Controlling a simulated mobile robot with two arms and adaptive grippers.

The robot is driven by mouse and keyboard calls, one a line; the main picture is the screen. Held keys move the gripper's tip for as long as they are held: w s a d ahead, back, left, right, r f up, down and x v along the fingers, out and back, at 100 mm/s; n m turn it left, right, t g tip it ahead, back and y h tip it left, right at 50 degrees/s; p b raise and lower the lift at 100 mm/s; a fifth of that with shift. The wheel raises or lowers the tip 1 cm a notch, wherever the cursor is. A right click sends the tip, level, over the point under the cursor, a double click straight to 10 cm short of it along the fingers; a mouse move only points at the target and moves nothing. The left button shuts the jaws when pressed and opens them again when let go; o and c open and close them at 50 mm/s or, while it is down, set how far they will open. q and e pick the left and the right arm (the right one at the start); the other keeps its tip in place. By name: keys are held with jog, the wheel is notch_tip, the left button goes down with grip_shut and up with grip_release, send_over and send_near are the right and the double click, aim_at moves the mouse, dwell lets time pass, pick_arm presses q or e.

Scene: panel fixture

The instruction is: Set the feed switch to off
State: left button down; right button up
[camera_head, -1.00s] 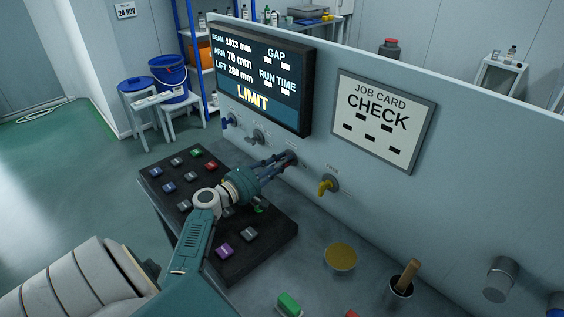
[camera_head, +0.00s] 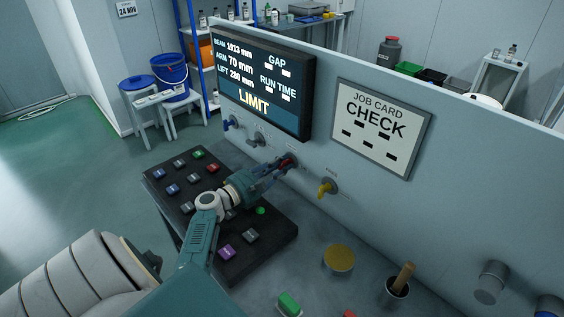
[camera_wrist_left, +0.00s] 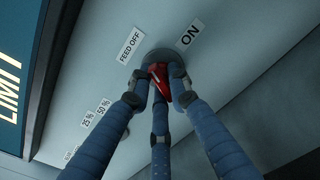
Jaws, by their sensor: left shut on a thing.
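The feed switch (camera_head: 287,161) is a small red knob on a round grey base on the upright panel. In the left wrist view the red knob (camera_wrist_left: 158,74) carries a pale mark and sits between a "FEED OFF" label (camera_wrist_left: 131,46) and an "ON" label (camera_wrist_left: 190,34). The mark's exact setting is hard to tell. My left gripper (camera_head: 280,168) is at the panel, shut on the knob. Its blue fingers (camera_wrist_left: 158,88) surround the knob and hide part of it. My right gripper is not in view.
A yellow knob (camera_head: 325,189) is close to the right of the feed switch; grey (camera_head: 256,140) and blue (camera_head: 231,122) knobs are to the left. A screen (camera_head: 262,80) reading "LIMIT" juts out above. A button box (camera_head: 270,243) lies below my left arm.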

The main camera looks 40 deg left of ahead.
pick_arm(q)
jog(key=shift+a+n+p, duration=0.15)
jog(key=shift+n+p, duration=0.8)
jog(key=shift+n, duration=1.35)
jog(key=c, duration=1.7)
grip_release()
jog(key=shift+f, duration=0.1)
jog(key=shift+o, duration=0.2)
jog(key=s, duration=0.8)
jog(key=s+a, duration=0.1)
jog(key=s, duration=0.3)
